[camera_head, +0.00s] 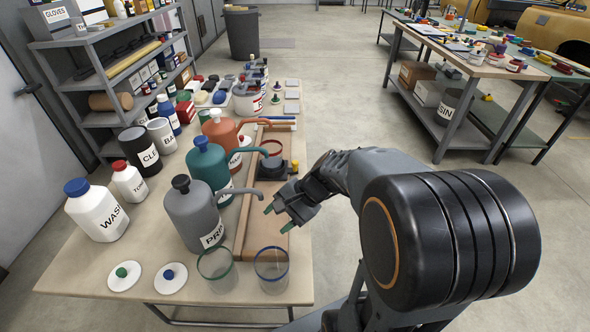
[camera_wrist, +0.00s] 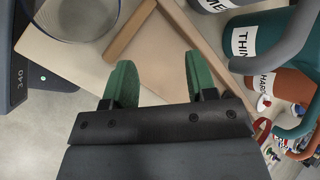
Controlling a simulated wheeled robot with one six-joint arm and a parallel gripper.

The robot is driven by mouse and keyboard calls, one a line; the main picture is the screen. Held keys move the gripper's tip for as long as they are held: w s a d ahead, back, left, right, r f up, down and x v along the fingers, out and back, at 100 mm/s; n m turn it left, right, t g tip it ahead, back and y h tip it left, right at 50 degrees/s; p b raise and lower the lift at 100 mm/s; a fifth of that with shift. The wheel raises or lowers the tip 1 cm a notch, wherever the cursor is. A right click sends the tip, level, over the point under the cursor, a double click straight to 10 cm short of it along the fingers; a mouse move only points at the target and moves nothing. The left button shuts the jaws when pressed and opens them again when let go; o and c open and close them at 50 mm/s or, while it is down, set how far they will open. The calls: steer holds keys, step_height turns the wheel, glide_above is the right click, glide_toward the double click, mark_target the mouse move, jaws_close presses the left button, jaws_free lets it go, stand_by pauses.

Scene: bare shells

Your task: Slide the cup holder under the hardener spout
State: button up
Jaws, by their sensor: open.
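The cup holder (camera_head: 275,174) is a dark block in the wooden track, with a small knob (camera_head: 294,164) on its right. A clear red-rimmed cup (camera_head: 271,147) stands in it, near the teal jug's spout tip. The orange hardener jug (camera_head: 220,131) is farther back; its spout (camera_head: 252,122) reaches right over the track, beyond the cup. My gripper (camera_head: 278,217) is open and empty, above the near part of the track, nearer than the holder.
The wooden track (camera_head: 244,228) runs along the bench's right side. Teal (camera_head: 208,167) and grey (camera_head: 195,212) jugs stand left of it, spouts reaching over it. Green-rimmed (camera_head: 215,265) and blue-rimmed (camera_head: 271,268) cups stand at the near end. Floor right of the bench is clear.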

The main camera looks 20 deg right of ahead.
mark_target(297, 163)
steer(key=w+d+f+m+t+y+b, duration=0.1)
steer(key=w+d+m+t, duration=0.1)
steer(key=m, duration=0.1)
steer(key=w+d+f+m+t+y, duration=0.1)
steer(key=w+d+f+m+t, duration=0.1)
steer(key=w+m, duration=0.1)
steer(key=w+d+f+m+t+y+b, duration=0.1)
steer(key=w+d+m+t, duration=0.1)
steer(key=w+m, duration=0.1)
steer(key=shift+w+d+f+m+b, duration=0.2)
steer(key=shift+d+m+b, duration=0.1)
steer(key=shift+d+b, duration=0.1)
steer(key=w+d+f+m+t+h+b, duration=0.1)
steer(key=w+d+f+m+t+h, duration=0.15)
steer(key=d+m+t, duration=0.35)
steer(key=w+d+f+m+t+h+b, duration=0.1)
steer(key=w+d+f+m+t+h, duration=0.15)
steer(key=d+m, duration=0.4)
steer(key=shift+n+y, duration=0.3)
steer(key=shift+n, duration=0.45)
steer(key=x, duration=0.7)
steer(key=d+x, duration=0.1)
steer(key=x, duration=0.3)
steer(key=shift+w+r, duration=0.25)
steer(key=shift+w, duration=0.25)
steer(key=shift+w+a, duration=0.2)
steer(key=shift+w, duration=0.3)
jaws_close()
